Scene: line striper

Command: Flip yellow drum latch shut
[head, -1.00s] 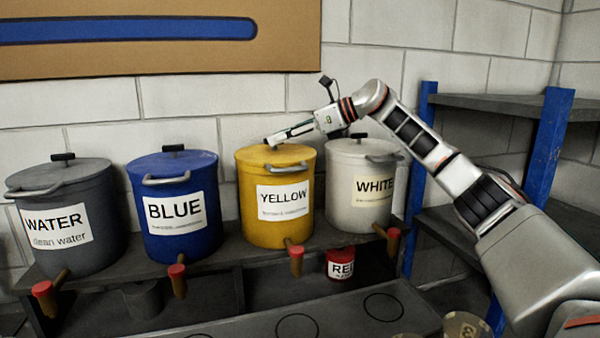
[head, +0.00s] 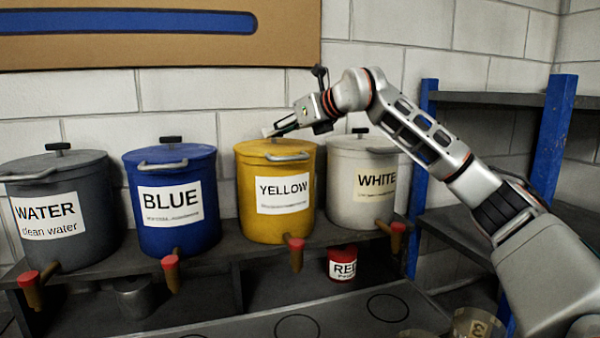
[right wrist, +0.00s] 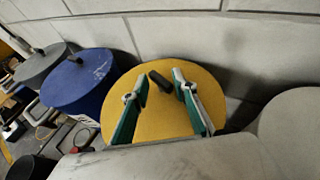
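The yellow drum (head: 262,218) stands on the shelf between the blue and white drums, its lid on. A grey bar-shaped latch (head: 288,156) lies along the front of its lid rim, much like the bars on the other drums. My right gripper (head: 268,132) is over the yellow lid, reaching in from the right. In the right wrist view its two green-sided fingers (right wrist: 159,77) are spread above the yellow lid (right wrist: 160,122). The dark lid knob (right wrist: 158,81) shows between the fingertips; I cannot tell whether they touch it. My left gripper is not in view.
The grey water drum (head: 62,240), blue drum (head: 170,238) and white drum (head: 345,210) stand in the same row. Red-tipped taps (head: 296,244) stick out in front. A blue-posted rack (head: 550,135) is at the right. The wall is close behind.

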